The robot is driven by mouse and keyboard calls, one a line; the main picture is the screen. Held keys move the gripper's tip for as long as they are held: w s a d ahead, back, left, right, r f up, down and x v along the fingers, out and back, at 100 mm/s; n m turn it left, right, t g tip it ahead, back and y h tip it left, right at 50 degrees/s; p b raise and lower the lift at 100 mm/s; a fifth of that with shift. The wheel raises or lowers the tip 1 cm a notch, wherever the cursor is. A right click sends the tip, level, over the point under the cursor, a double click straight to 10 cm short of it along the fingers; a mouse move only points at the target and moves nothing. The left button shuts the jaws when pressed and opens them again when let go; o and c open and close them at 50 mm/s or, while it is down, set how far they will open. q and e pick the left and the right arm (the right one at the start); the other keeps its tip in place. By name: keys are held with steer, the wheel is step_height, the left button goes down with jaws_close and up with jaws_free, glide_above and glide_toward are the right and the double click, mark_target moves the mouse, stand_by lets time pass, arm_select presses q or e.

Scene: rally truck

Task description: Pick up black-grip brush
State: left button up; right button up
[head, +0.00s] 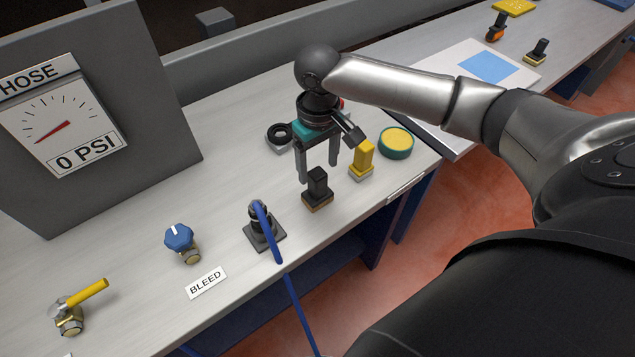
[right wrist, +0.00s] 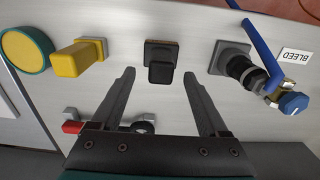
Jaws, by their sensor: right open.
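The black-grip brush (head: 318,187) stands upright on the grey bench, with a black block grip over a brown base. In the right wrist view the brush (right wrist: 160,72) is ahead of the fingertips, near the middle between them. My right gripper (head: 319,172) is open and empty, pointing down just behind and above the brush; its fingers also show in the right wrist view (right wrist: 160,75). I cannot tell from the pictures whether a finger touches the brush. My left gripper is not in view.
A yellow-grip brush (head: 362,160) stands close to the right, beside a round green-and-yellow pad (head: 396,143). A black fitting with a blue hose (head: 262,228) stands to the left. A blue knob (head: 179,238), a yellow-handled valve (head: 85,295) and a gauge panel (head: 90,110) are farther left.

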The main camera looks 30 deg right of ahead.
mark_target(318, 182)
steer(key=shift+f+b, duration=0.55)
steer(key=shift+f, duration=2.5)
steer(key=shift+c, duration=0.4)
jaws_close()
